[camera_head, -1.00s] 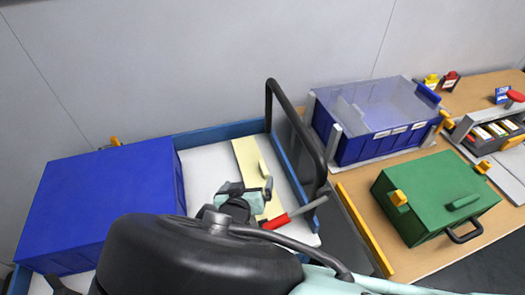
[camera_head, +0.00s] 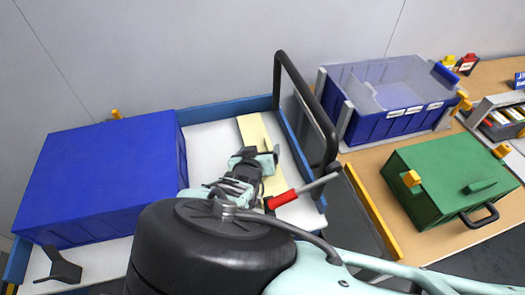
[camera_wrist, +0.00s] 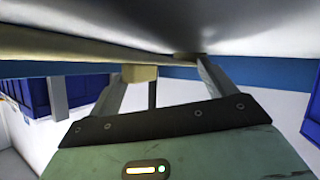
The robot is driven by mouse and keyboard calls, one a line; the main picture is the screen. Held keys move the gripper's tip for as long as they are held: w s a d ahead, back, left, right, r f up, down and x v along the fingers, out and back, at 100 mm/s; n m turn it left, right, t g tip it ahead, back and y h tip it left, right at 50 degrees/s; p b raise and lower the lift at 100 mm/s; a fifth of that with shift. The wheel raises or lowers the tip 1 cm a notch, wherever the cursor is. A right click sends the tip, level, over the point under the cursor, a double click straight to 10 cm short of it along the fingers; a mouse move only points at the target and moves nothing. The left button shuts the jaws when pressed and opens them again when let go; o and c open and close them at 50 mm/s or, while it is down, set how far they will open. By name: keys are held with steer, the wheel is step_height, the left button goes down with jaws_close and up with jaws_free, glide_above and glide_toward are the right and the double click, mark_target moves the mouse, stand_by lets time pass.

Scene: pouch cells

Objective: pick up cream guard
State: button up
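The cream guard (camera_head: 252,130) is a long pale strip lying on the white cart top. My arm and gripper (camera_head: 267,157) cover its middle and part of its near end. In the wrist view, the two fingers (camera_wrist: 163,68) stand wide apart. The guard's long underside or edge seems to run above the fingers there. I cannot tell whether a finger touches it.
A large blue box (camera_head: 105,170) stands left on the cart. A black handle bar (camera_head: 305,95) rises at the cart's right end. A red tool grip (camera_head: 282,200) lies near my gripper. Right, a table holds a blue bin (camera_head: 385,125) and a green case (camera_head: 445,180).

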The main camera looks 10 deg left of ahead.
steer(key=shift+c, duration=0.9)
steer(key=shift+c, duration=0.5)
